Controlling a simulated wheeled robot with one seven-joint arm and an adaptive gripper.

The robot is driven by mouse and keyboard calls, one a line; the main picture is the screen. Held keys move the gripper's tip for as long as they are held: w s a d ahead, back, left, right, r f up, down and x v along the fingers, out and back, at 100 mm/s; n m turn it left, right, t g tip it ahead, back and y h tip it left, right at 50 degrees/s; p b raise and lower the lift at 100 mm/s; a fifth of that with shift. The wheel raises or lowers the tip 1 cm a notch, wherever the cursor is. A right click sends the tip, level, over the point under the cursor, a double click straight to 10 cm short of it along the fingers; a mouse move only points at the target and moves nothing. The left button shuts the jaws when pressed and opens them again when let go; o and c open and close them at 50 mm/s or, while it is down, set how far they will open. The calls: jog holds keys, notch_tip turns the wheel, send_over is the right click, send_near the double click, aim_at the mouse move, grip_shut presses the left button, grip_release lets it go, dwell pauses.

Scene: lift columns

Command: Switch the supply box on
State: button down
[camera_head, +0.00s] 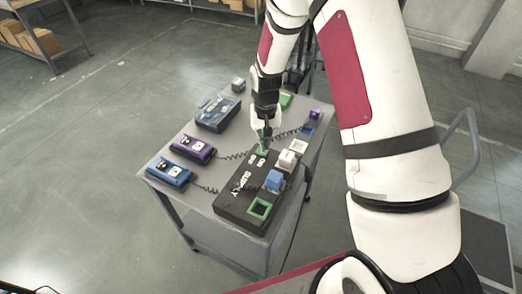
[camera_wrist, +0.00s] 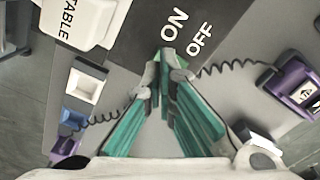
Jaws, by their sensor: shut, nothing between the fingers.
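The supply box (camera_head: 237,207) is a flat black box marked SUPPLY on the near part of the grey table. Its ON and OFF lettering is at the far end and shows large in the wrist view on the box's black top (camera_wrist: 215,15). My gripper (camera_head: 264,148) points down at that end. In the wrist view its teal fingers (camera_wrist: 168,68) are shut, with the tips just beside the word ON. Nothing shows between them. I cannot tell whether the tips touch the box. The switch itself is not visible, likely hidden by the fingers.
On the grey table (camera_head: 205,231) lie a purple pendant (camera_head: 180,150) and a blue pendant (camera_head: 169,174) with coiled cords. A blue-black box (camera_head: 217,113) stands behind. White, blue and green square pieces sit along the supply box's right side, including a blue block (camera_head: 274,181).

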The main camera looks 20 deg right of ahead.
jog(key=shift+f+b, duration=0.35)
jog(key=shift+f, duration=0.8)
dwell(0.9)
jog(key=shift+r+p, duration=0.9)
jog(key=shift+r, duration=2.6)
jog(key=s+r+t, duration=0.1)
jog(key=s+r, duration=0.2)
jog(key=r, duration=0.5)
jog(key=s+r+n+t, duration=0.1)
jog(key=s+r, duration=0.3)
jog(key=r, duration=0.3)
jog(key=s+r+t, duration=0.1)
jog(key=s+r, duration=0.2)
jog(key=r, duration=0.5)
jog(key=s+r+n+t, duration=0.1)
jog(key=s+r, duration=0.3)
jog(key=s, duration=0.5)
jog(key=s+r+n+t, duration=0.1)
jog(key=s+r, duration=0.3)
jog(key=s, duration=0.4)
jog(key=shift+s+t, duration=0.3)
jog(key=shift+s, duration=0.1)
